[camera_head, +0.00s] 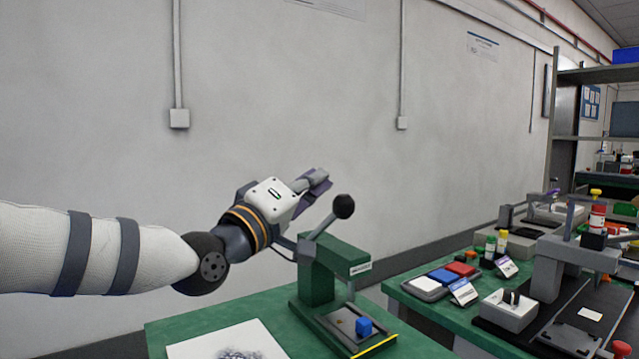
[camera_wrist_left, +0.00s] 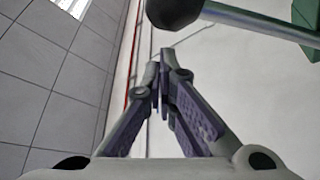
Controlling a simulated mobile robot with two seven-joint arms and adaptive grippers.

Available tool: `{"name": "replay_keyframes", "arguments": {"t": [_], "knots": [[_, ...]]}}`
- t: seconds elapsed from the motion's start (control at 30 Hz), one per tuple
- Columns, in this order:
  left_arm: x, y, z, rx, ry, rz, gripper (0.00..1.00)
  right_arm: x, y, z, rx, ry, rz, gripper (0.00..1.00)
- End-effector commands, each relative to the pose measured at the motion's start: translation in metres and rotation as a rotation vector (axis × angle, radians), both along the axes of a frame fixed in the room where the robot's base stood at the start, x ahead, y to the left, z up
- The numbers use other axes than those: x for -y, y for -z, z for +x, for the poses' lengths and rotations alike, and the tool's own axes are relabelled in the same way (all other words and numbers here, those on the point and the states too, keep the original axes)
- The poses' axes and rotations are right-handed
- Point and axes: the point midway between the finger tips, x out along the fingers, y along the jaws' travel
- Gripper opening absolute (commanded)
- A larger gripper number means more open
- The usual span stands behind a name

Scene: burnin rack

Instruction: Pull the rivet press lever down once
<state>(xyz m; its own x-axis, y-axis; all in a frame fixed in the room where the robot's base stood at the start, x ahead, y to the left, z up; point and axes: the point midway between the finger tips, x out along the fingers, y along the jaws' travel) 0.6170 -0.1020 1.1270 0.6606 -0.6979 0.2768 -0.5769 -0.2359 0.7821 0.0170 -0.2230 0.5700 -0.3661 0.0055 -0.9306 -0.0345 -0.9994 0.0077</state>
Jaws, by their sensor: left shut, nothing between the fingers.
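The green rivet press (camera_head: 328,262) stands on the green table. Its lever (camera_head: 323,225) slopes up to the right and ends in a black ball knob (camera_head: 343,207). A small blue block (camera_head: 364,327) sits on the press base under the ram. My left gripper (camera_head: 322,181) is above the press, just up and left of the knob; it is shut and empty. In the left wrist view the shut fingertips (camera_wrist_left: 161,70) show below the knob (camera_wrist_left: 174,10) and its grey rod (camera_wrist_left: 255,22), with a visible gap. My right gripper is not in view.
A white sheet (camera_head: 215,346) with a dark patch lies left of the press on the green table (camera_head: 165,337). Another green bench to the right carries coloured trays (camera_head: 443,275), bottles and fixtures. The wall (camera_head: 290,80) behind the press is clear.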

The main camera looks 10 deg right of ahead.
Motion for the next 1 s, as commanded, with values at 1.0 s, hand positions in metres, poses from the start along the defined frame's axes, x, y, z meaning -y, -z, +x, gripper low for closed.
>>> {"name": "replay_keyframes", "arguments": {"t": [1.0], "knots": [[0.011, 0.023, -0.021, 0.082, 0.000, 0.039, 0.00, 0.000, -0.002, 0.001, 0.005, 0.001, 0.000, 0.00]]}}
